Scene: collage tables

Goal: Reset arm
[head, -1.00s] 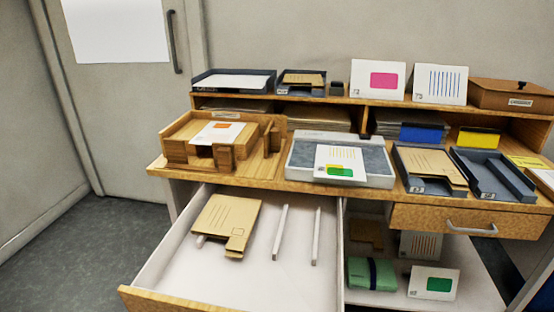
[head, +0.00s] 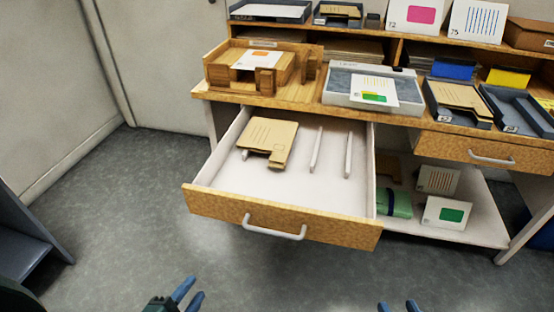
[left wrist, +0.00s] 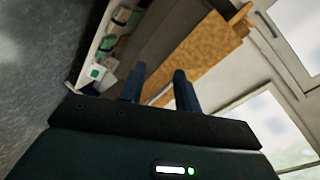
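My left gripper (head: 188,294) shows at the bottom edge of the head view, left of centre, with its two blue fingers apart and nothing between them. It also shows in the left wrist view (left wrist: 157,88), open and empty, pointing toward the wooden desk. My right gripper (head: 399,306) shows only as two blue fingertips at the bottom edge, apart, with no object visible between them. Both grippers are in front of the open drawer (head: 282,229) and apart from it. The rest of both arms is mostly out of view.
The pulled-out drawer holds a tan card (head: 268,141) and two white bars. A wooden tray (head: 245,70) and a grey-white tray (head: 345,96) stand on the desk. A green bundle (head: 398,204) lies on the lower shelf. Grey floor is clear before the drawer.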

